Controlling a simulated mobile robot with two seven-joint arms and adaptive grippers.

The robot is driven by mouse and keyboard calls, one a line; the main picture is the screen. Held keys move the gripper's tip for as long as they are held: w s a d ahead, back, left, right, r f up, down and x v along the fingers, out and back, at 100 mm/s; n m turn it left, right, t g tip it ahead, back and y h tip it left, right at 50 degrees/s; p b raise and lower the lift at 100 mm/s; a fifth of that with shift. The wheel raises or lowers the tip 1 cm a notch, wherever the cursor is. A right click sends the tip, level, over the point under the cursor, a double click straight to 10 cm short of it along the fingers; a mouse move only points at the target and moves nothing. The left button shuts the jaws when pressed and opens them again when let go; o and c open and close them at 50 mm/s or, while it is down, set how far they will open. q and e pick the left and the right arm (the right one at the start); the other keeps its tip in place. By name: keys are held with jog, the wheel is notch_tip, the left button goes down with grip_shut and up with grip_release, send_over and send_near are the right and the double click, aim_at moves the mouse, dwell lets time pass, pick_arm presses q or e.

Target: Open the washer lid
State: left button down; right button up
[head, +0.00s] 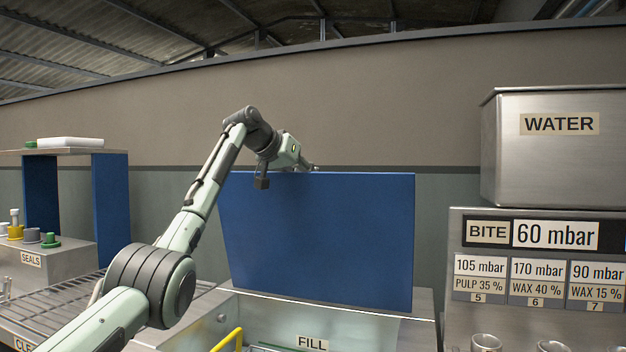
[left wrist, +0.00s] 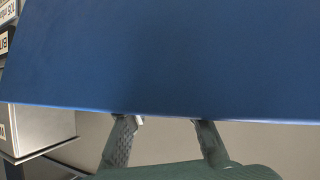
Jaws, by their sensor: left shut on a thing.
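The washer lid (head: 330,240) is a large blue panel standing raised, nearly upright, behind the metal housing marked FILL (head: 312,343). My left gripper (head: 308,168) is at the lid's top edge, left of its middle, and is shut on it. In the left wrist view the lid (left wrist: 170,60) fills the upper part. The two fingers of my left gripper (left wrist: 166,123) meet its edge there; the exact grip is hidden behind the lid. My right gripper is not in view.
A metal WATER tank (head: 555,150) stands at the right above a panel with pressure labels (head: 540,255). Several glasses (head: 486,342) stand below it. At the left are a SEALS box (head: 40,260), a shelf (head: 60,153) and a roller conveyor (head: 65,310). A yellow handle (head: 228,340) is at the front.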

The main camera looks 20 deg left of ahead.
pick_arm(q)
jog(key=shift+a+f, duration=0.25)
jog(key=shift+f, duration=0.25)
jog(key=c, duration=1.2)
grip_release()
jog(key=shift+a, duration=0.1)
jog(key=v, duration=1.2)
jog(key=shift+r, duration=0.25)
